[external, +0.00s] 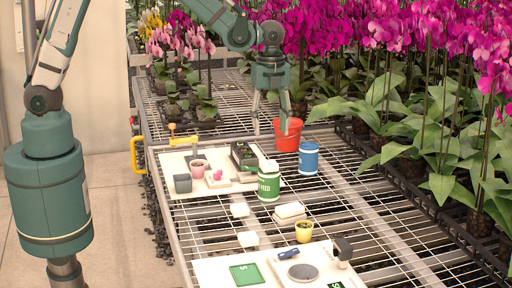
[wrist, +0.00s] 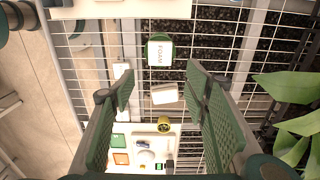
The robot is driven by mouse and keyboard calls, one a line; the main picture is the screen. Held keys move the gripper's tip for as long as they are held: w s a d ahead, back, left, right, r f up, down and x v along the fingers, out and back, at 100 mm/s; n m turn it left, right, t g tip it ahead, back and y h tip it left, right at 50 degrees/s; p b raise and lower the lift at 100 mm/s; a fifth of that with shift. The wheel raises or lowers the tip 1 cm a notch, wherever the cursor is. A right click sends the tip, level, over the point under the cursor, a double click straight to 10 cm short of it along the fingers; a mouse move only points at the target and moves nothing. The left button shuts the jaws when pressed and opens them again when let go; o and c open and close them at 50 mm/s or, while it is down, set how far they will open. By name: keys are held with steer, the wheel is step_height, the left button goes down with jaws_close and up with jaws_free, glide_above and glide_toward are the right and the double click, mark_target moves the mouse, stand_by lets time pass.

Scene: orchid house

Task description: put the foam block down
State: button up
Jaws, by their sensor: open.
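My gripper (external: 270,128) hangs high above the bench, further back than the block. Its fingers are spread wide in the wrist view (wrist: 160,88), with nothing between them. The block is apart from the gripper.
The green-and-white tub (external: 268,186) stands just behind the block, the yellow pot (external: 304,231) in front. A red bucket (external: 287,134) and blue can (external: 308,158) stand behind. Orchids (external: 440,110) line the right side.

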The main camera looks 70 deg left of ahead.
stand_by(0.6)
steer(key=s+a+r+n+t, duration=0.2)
steer(key=s+a+r+n, duration=0.15)
steer(key=s+r, duration=0.4)
steer(key=s+a+r+n+t, duration=0.1)
steer(key=s+a+r+n, duration=0.2)
steer(key=s+r+n, duration=0.35)
steer(key=s+a+r+n+t, duration=0.2)
steer(key=s+n, duration=0.2)
steer(key=s, duration=0.5)
steer(key=s+a+r+n+t, duration=0.2)
steer(key=s+a+n, duration=0.1)
steer(key=s, duration=0.5)
steer(key=shift+s+r+n, duration=0.2)
steer(key=shift+s+n, duration=0.15)
steer(key=shift+n, duration=0.15)
steer(key=shift+f+b, duration=1.8)
steer(key=shift+b, duration=0.05)
